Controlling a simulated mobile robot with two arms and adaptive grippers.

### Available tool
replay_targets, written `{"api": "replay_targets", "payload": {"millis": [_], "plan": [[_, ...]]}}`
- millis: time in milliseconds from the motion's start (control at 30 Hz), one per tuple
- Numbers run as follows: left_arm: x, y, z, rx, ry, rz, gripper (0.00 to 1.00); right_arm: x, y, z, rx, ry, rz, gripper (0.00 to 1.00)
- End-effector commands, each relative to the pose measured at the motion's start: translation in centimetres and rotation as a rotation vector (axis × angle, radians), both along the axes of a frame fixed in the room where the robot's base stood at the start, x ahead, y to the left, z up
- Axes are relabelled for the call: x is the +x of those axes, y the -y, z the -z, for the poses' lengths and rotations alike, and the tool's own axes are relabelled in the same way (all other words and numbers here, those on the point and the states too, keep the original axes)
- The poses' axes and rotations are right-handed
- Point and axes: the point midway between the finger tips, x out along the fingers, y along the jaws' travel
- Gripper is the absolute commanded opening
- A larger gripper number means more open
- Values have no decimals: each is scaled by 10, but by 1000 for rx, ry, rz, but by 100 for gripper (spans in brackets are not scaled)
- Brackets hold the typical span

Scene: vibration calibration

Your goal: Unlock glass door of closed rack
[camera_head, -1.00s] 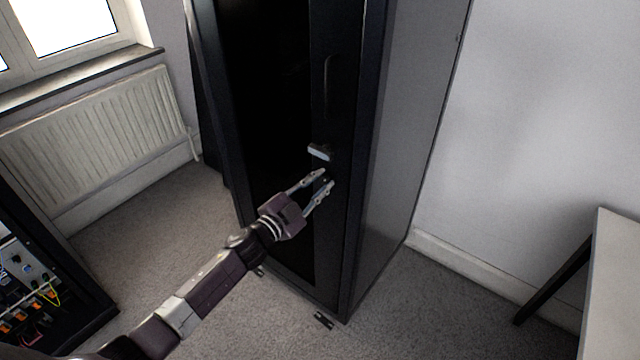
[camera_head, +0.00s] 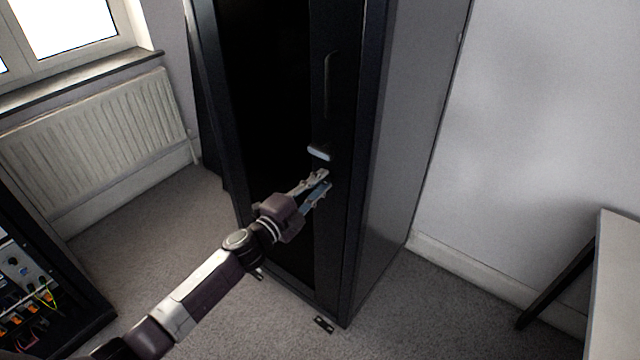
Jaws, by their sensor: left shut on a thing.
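The closed rack (camera_head: 408,150) is a tall black cabinet in the middle of the head view. Its dark glass door (camera_head: 270,110) is shut. A long vertical handle (camera_head: 328,85) runs down the door frame, and a small light-grey latch piece (camera_head: 319,153) sticks out below it. My left gripper (camera_head: 323,180) is at the door frame, just below the latch piece. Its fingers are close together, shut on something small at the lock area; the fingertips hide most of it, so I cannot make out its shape. My right gripper is out of view.
An open equipment rack with wires (camera_head: 28,285) stands at the lower left. A radiator (camera_head: 95,135) is under the window. A light table (camera_head: 612,285) is at the right edge. Carpet around the rack is mostly clear, with a small dark bracket (camera_head: 324,325) at its foot.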

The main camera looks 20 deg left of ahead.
Motion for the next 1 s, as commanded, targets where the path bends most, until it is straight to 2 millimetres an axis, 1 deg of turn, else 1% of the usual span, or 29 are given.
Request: {"api": "replay_targets", "payload": {"millis": [400, 433, 567, 600, 867, 1000], "plan": [[0, 0, 1, 9, 1, 0, 0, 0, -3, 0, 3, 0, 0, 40], [0, 0, 1, 9, 1, 0, 22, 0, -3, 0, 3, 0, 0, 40], [0, 0, 1, 9, 1, 0, 36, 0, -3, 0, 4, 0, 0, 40], [0, 0, 1, 8, 1, 1, 38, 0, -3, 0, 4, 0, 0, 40], [-1, 0, 0, 7, 1, 0, 38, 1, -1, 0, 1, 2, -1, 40], [-9, -4, 1, 8, 1, 0, 38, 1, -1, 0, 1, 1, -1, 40]]}}
